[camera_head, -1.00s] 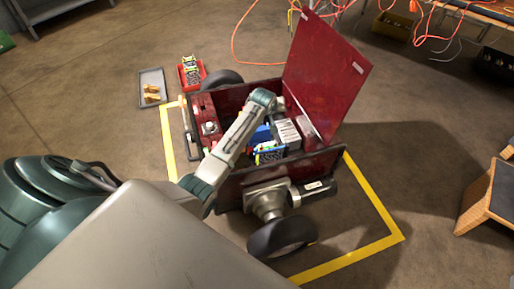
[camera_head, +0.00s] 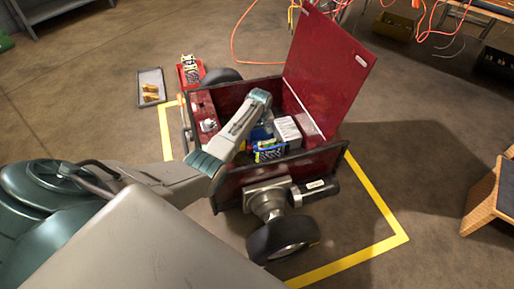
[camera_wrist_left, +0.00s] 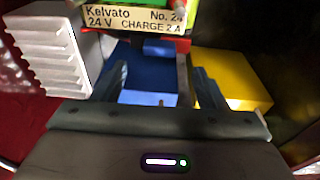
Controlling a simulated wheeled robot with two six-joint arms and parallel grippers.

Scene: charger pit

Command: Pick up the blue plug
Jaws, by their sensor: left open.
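A blue piece (camera_wrist_left: 150,72), which may be the blue plug, lies below the label in the left wrist view. My left gripper (camera_wrist_left: 155,88) is open, with its two fingers on either side of this blue piece; I cannot tell whether they touch it. In the head view, my left arm reaches over the near wall of the red cart (camera_head: 245,172) and bends down inside. Blue parts (camera_head: 262,133) show in the cart beside the arm. The left fingertips are hard to make out there. My right gripper is not in view.
A label reading "Kelvato No. 24" (camera_wrist_left: 137,19), a yellow block (camera_wrist_left: 232,78) and a white finned block (camera_wrist_left: 50,48) crowd the left gripper. The cart's raised lid (camera_head: 328,70) stands behind. A grey tray (camera_head: 151,87) and red bin (camera_head: 190,72) are on the floor.

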